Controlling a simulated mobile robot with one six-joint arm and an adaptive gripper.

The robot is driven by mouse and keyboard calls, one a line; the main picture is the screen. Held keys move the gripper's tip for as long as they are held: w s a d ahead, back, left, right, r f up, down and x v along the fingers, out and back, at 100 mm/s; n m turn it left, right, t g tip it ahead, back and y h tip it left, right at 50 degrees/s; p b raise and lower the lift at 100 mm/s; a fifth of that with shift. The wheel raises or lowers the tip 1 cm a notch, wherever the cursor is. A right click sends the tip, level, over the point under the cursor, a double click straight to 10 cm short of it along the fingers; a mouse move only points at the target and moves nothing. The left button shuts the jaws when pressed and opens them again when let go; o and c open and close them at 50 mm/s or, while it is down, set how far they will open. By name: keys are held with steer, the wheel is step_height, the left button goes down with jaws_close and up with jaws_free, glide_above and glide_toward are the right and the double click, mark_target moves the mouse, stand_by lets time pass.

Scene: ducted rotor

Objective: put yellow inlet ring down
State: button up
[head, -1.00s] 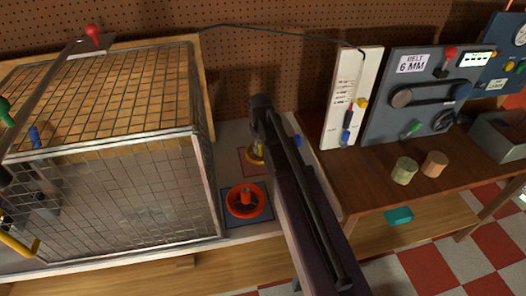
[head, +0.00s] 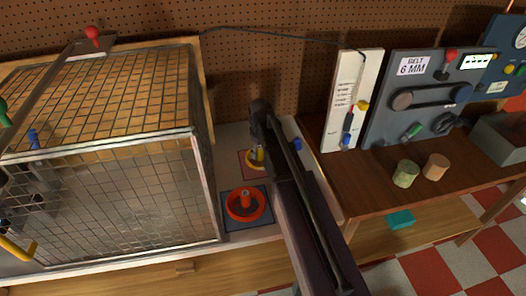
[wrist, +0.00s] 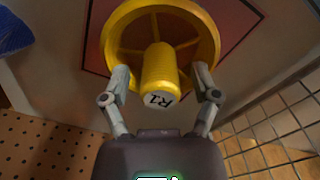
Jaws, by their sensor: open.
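The yellow inlet ring (wrist: 124,32) has a round rim and a central post marked R1. In the wrist view it lies on a dark red square mat (wrist: 92,42). My gripper (wrist: 161,72) is open, with one finger on each side of the post and a small gap visible. In the head view the ring (head: 252,160) is partly hidden by my arm, which reaches over it from the right. The gripper's fingers are hidden there.
An orange-red ring (head: 238,214) with a post sits on a dark blue mat in front. A large wire-mesh cage (head: 120,190) stands close on the left. A blue object (head: 297,144) lies right of my arm. A pegboard wall (head: 270,60) rises behind.

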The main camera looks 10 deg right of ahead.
steer(key=shift+r, duration=0.2)
step_height(320, 180, up, 12)
steer(key=p, duration=1.2)
stand_by(0.8)
steer(key=s+d+m, duration=0.1)
steer(key=s+m, duration=0.5)
steer(key=s, duration=1.1)
